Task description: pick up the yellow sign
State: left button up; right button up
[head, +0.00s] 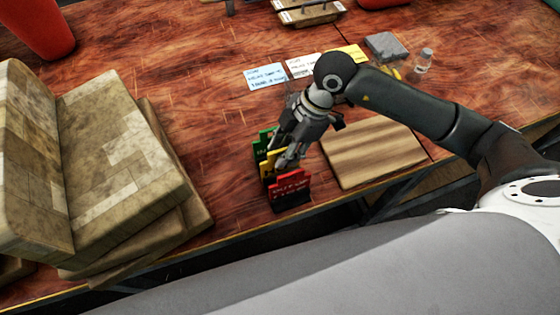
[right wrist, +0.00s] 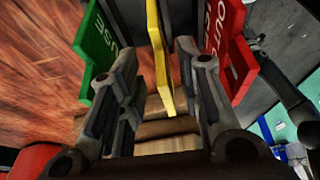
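The yellow sign (head: 266,167) stands upright between a green sign (head: 265,139) and a red sign (head: 289,184) near the table's front edge. My right gripper (head: 281,158) reaches down over the signs and partly hides the yellow one. In the right wrist view, the yellow sign (right wrist: 160,55) lies between the two open fingers of the right gripper (right wrist: 157,62), with a gap on each side. The green sign (right wrist: 99,48) is outside the left finger and the red sign (right wrist: 229,48) outside the right finger. My left gripper is not in view.
A wooden board (head: 372,153) lies right of the signs. Large stacked stone-patterned slabs (head: 115,150) stand at left. Paper cards (head: 266,76), a grey block (head: 386,46) and a clear bottle (head: 424,61) are farther back. The table between slabs and cards is clear.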

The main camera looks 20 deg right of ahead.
jog(key=x, duration=0.2)
jog(key=p+x, duration=0.1)
jog(key=x, duration=0.1)
jog(key=shift+s+d+f, duration=0.1)
jog(key=shift+s+d, duration=0.05)
jog(key=shift+s, duration=0.05)
jog(key=shift+c, duration=0.5)
pick_arm(q)
jog(key=shift+w+r, duration=0.65)
jog(key=shift+w, duration=0.15)
pick_arm(e)
grip_shut()
